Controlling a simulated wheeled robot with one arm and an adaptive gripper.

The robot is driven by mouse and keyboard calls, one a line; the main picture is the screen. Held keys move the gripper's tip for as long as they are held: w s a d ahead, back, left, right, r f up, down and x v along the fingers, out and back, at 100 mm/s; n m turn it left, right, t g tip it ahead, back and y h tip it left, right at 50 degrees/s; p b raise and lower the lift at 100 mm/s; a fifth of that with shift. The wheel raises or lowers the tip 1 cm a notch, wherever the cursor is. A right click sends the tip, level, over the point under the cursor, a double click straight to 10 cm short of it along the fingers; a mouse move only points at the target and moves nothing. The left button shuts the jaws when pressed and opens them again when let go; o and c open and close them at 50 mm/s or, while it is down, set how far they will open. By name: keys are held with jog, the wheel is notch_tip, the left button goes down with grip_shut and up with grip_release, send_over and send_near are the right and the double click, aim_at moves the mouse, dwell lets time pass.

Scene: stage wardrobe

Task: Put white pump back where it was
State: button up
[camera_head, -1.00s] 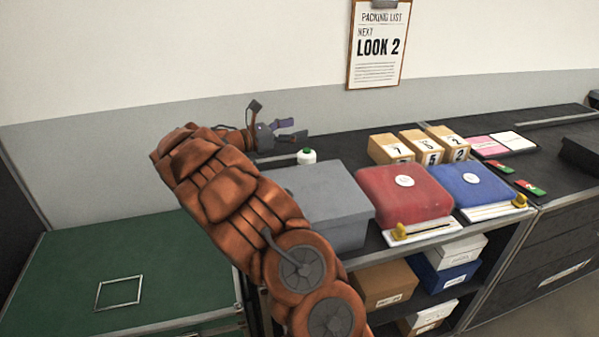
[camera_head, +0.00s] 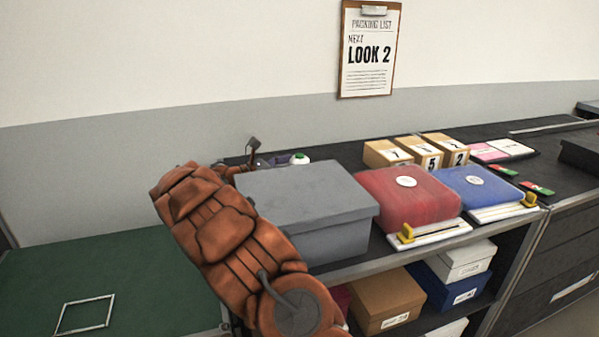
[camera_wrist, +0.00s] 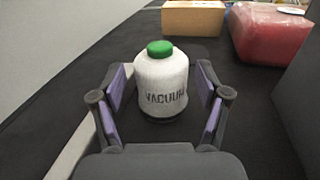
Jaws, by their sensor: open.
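The white pump (camera_wrist: 163,88) has a green cap and the word VACUUM on its front. It stands upright on the dark counter in the wrist view. My gripper (camera_wrist: 160,100) is open, with its purple-padded fingers on the left and right of the pump; a gap shows on each side. In the head view only the top of the pump (camera_head: 299,158) shows behind the grey box, and my gripper (camera_head: 268,161) is mostly hidden there by the box and my arm.
The grey box (camera_head: 300,190) stands in front of the pump. A red case (camera_head: 407,200) and a blue case (camera_head: 475,186) stand to its right, with numbered tan boxes (camera_head: 388,156) behind. A green surface (camera_head: 150,265) at lower left carries an empty thin metal frame (camera_head: 85,315).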

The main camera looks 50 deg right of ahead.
aim_at(306, 160)
jog(key=x, duration=0.5)
jog(key=shift+s+b, duration=0.1)
jog(key=shift+b, duration=0.25)
jog(key=shift+c, duration=0.2)
jog(key=c, duration=1.3)
grip_shut()
jog(key=shift+r, duration=0.15)
